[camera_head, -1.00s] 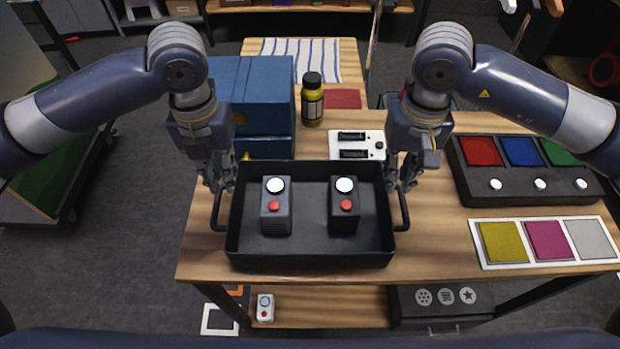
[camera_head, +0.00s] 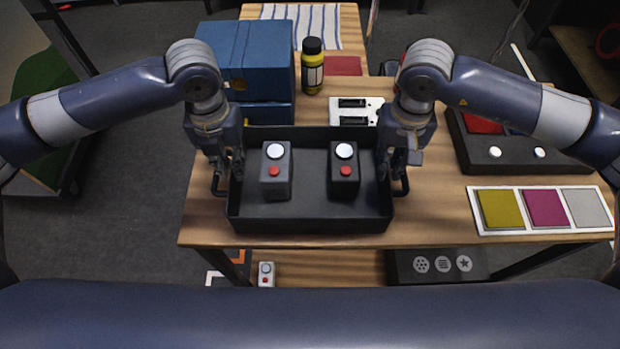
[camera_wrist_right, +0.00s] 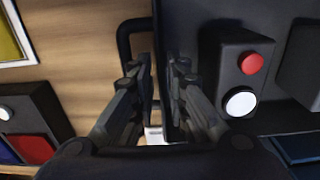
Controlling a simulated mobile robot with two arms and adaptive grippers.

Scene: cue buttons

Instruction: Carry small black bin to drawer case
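The small black bin (camera_head: 310,218) stands on the wooden table near its front edge. Two dark button boxes, left (camera_head: 275,186) and right (camera_head: 344,185), stand in it, each with a white and a red button. My left gripper (camera_head: 231,172) is at the bin's left wall beside the loop handle. My right gripper (camera_head: 397,168) is at the right wall; in the right wrist view its fingers (camera_wrist_right: 163,75) are close together on both sides of that wall. Both look shut on the bin.
Blue boxes (camera_head: 247,65), a yellow bottle (camera_head: 312,72) and a white panel (camera_head: 352,108) stand behind the bin. A black button panel (camera_head: 510,155) and a colour-tile board (camera_head: 475,228) lie to the right. A small white box (camera_head: 266,275) is on the lower shelf.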

